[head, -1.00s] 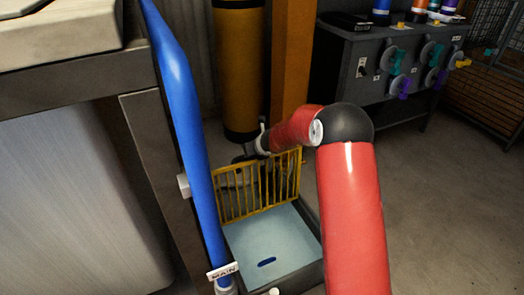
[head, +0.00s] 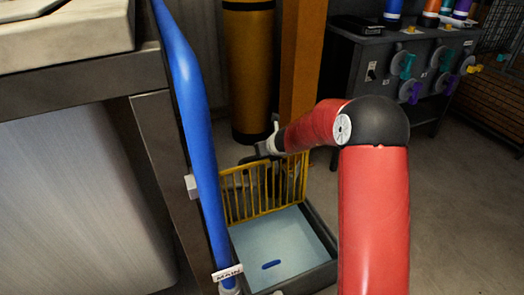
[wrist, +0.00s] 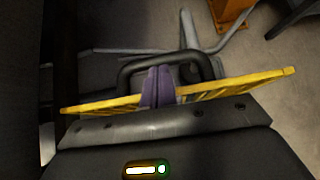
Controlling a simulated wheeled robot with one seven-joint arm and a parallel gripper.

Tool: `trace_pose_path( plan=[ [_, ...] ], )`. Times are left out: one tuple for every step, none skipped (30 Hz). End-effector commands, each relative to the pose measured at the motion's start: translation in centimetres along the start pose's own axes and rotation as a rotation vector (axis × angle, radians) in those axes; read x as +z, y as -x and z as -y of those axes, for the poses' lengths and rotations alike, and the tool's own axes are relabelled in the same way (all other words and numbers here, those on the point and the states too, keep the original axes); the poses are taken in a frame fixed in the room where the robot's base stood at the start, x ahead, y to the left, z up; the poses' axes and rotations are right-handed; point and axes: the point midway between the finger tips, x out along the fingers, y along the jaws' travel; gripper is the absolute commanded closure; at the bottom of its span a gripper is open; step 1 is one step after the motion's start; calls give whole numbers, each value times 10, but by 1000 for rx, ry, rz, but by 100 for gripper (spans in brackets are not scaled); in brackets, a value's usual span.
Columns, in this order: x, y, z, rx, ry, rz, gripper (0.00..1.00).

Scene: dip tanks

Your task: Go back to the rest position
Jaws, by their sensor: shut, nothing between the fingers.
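My gripper (head: 262,152) is at the end of my red arm, just above and behind the top of a yellow barred rack (head: 268,197) in the head view. Its fingers are partly hidden there. In the wrist view my gripper (wrist: 158,87) shows two purple-grey fingers pressed together, with nothing seen between them. They overlap the yellow rack (wrist: 95,105) and a black loop handle (wrist: 126,76) in that picture; I cannot tell whether they touch either.
The rack stands at a shallow pale-blue tank (head: 290,243). A blue pipe (head: 200,130) marked MAIN rises left of it beside a metal bench (head: 70,75). An orange post (head: 302,60) and yellow cylinder (head: 249,70) stand behind. A valve cabinet (head: 385,75) is back right. Floor (head: 450,200) at right is clear.

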Motion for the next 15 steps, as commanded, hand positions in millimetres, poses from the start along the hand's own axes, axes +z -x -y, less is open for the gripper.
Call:
trace_pose_path(
  plan=[
    [1,8,0,-1,1,1,100],
    [1,10,0,-1,0,0,100],
    [0,13,0,-1,0,-1,100],
    [0,15,0,-1,0,0,100],
    [0,16,0,-1,-1,0,100],
    [0,17,0,-1,0,0,100],
    [0,18,0,-1,2,1,100],
    [1,19,0,0,8,2,100],
    [3,22,-1,2,28,7,100],
    [6,26,-2,5,52,13,100],
    [9,31,-4,9,84,21,100],
    [15,41,-7,14,145,35,100],
    [20,50,-10,20,201,47,100],
    [24,61,-14,26,267,59,100],
    [31,77,-19,34,367,78,100]
  ],
)
